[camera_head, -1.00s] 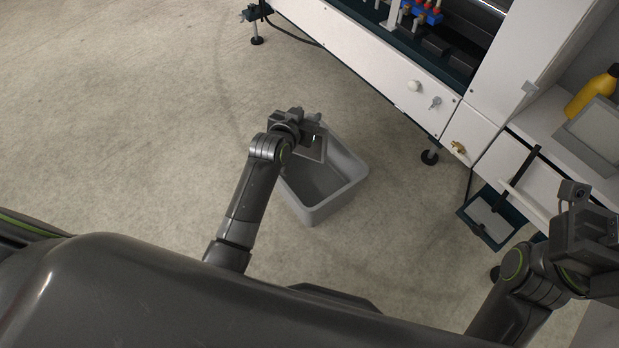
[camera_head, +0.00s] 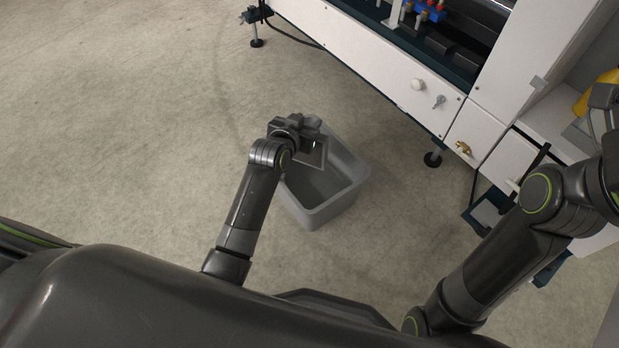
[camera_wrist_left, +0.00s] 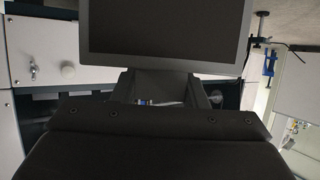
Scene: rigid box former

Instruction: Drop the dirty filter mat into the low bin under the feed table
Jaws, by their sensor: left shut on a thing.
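My left gripper (camera_head: 309,143) is shut on the dirty filter mat (camera_head: 316,155), a thin grey panel with a frame. In the head view the mat hangs over the opening of the grey low bin (camera_head: 334,207), seen from above. In the left wrist view the mat (camera_wrist_left: 165,28) is a dark panel with a lighter rim, held beyond the fingers. I cannot tell how high it is above the bin. The part of the bin behind the gripper and mat is hidden.
The white machine (camera_head: 375,66) stands behind the bin on dark feet (camera_head: 432,160). A yellow bottle (camera_head: 592,92) on a white surface at the right is partly hidden by my right arm. The floor (camera_head: 130,130) left of the bin is clear.

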